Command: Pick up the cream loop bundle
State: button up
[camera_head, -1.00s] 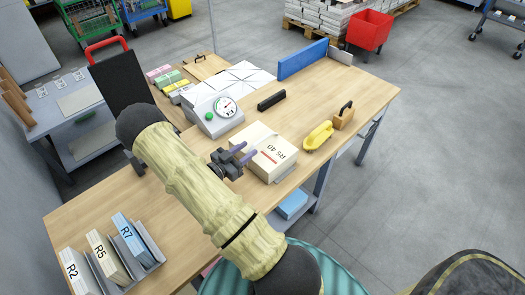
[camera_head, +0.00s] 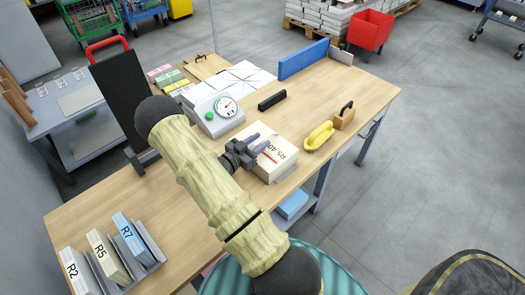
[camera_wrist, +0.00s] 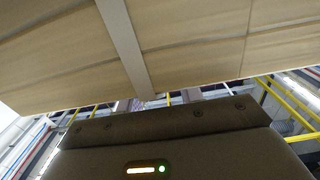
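The cream bundle (camera_head: 284,158), marked "R5 40" with a red line, lies on the wooden table (camera_head: 185,232) right of centre. My gripper (camera_head: 264,140) is at its left side in the head view, with its two purple-tipped fingers apart and reaching over the bundle's upper left part. The head view does not show whether they touch it. In the wrist view, a large cream surface (camera_wrist: 190,40) with a grey band (camera_wrist: 122,42) fills the top, close above my dark gripper body. No loop can be made out clearly.
A scale with a round dial (camera_head: 226,106) and a black bar (camera_head: 271,100) stand behind the bundle. A rack with R2, R5 and R7 bundles (camera_head: 104,258) is at front left.

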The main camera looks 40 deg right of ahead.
jog(key=shift+s, duration=0.1)
grip_shut()
jog(key=shift+a, duration=0.1)
dwell(1.1)
jog(key=shift+r, duration=0.15)
